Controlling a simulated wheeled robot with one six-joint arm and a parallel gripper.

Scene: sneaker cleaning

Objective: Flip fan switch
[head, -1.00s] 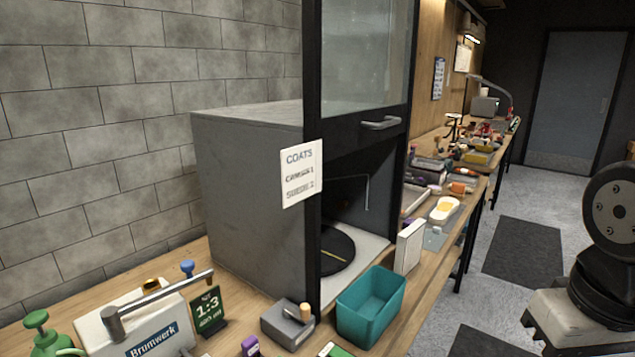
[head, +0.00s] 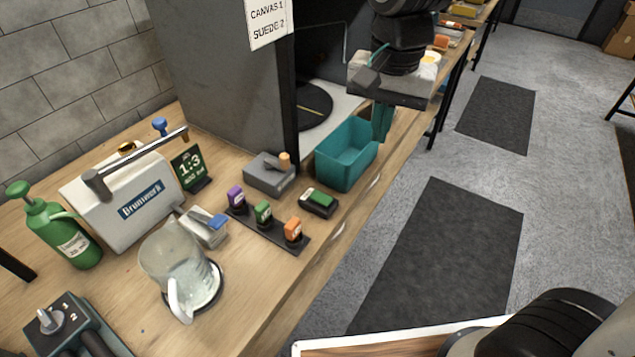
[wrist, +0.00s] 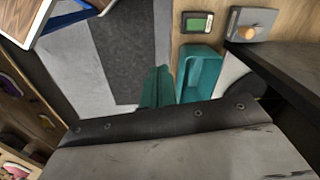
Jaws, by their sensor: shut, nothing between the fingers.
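The switch I take for the fan switch is a grey box (head: 268,176) with a short wooden lever (head: 284,161) on top. It stands on the bench in front of the dark cabinet, and it also shows in the wrist view (wrist: 245,23) at the top right. My gripper (head: 382,124) is shut and empty, its teal fingers pointing down beside the right end of the teal bin. In the wrist view my gripper (wrist: 158,88) is left of the bin, well apart from the switch. The lever is not touched.
The teal bin (head: 340,172) stands between my gripper and the switch. A small green-topped device (head: 318,202) and a rack of coloured knobs (head: 263,213) lie in front of the switch. The cabinet (head: 215,90) rises behind. A glass jug (head: 172,262) is at front left.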

